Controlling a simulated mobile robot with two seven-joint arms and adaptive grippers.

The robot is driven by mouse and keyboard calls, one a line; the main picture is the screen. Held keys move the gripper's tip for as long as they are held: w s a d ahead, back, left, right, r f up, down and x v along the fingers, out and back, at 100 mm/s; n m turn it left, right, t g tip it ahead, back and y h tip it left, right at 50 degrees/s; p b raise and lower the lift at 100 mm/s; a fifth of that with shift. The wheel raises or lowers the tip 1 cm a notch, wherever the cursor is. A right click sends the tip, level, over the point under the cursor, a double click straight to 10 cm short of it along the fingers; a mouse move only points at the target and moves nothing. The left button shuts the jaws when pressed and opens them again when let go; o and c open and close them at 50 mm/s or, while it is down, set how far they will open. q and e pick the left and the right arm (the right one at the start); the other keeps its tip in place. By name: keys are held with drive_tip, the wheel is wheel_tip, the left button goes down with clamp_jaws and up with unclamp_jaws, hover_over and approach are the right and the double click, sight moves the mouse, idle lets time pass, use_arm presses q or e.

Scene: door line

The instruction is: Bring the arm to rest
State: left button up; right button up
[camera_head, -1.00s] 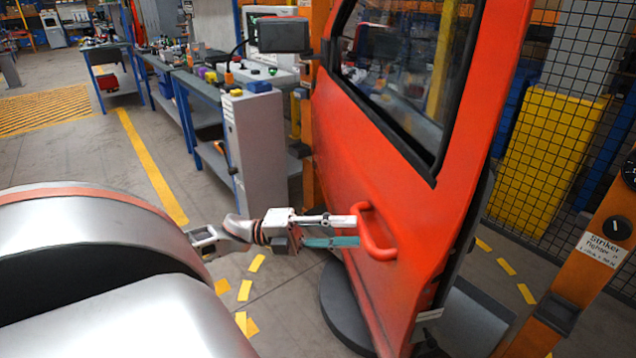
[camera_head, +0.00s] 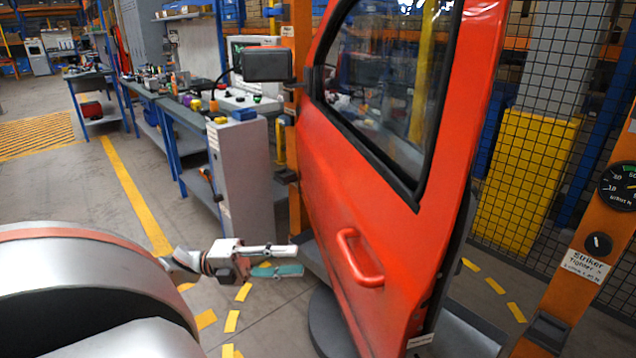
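My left gripper (camera_head: 288,260) is at the lower left of centre in the head view. Its two fingers, one white and one teal, point right with a gap between them, and nothing is held. The red car door (camera_head: 330,170) stands upright in the middle of the view. Its red handle (camera_head: 360,258) is to the right of my fingertips, with a clear gap between. My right gripper does not show.
A grey cabinet (camera_head: 240,180) and a workbench (camera_head: 190,120) stand behind, left of the door. An orange post with a gauge (camera_head: 618,186) stands at the right. A yellow panel (camera_head: 525,180) is behind wire mesh. Open floor lies at the left.

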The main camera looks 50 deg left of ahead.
use_arm(q)
drive_tip(key=s+d+f+n+t+y+p, duration=0.25)
drive_tip(key=d+f+n+y+p, duration=0.35)
drive_tip(key=d+f+n+y, duration=1.15)
drive_tip(key=s+d+f+n+g+h+p, duration=0.1)
drive_tip(key=s+d+f+n+g+h, duration=0.3)
drive_tip(key=d, duration=0.6)
wheel_tip(320, 180, down, 2)
drive_tip(key=s+n, duration=0.2)
drive_tip(key=n, duration=0.1)
drive_tip(key=shift+s+f+g, duration=0.15)
drive_tip(key=shift+s+g, duration=0.15)
drive_tip(key=shift+g, duration=0.05)
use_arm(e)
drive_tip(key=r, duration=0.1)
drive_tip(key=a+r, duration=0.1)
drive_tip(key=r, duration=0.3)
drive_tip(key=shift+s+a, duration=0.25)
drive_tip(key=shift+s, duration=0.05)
use_arm(q)
drive_tip(key=shift+a+h, duration=0.1)
drive_tip(key=shift+h, duration=0.15)
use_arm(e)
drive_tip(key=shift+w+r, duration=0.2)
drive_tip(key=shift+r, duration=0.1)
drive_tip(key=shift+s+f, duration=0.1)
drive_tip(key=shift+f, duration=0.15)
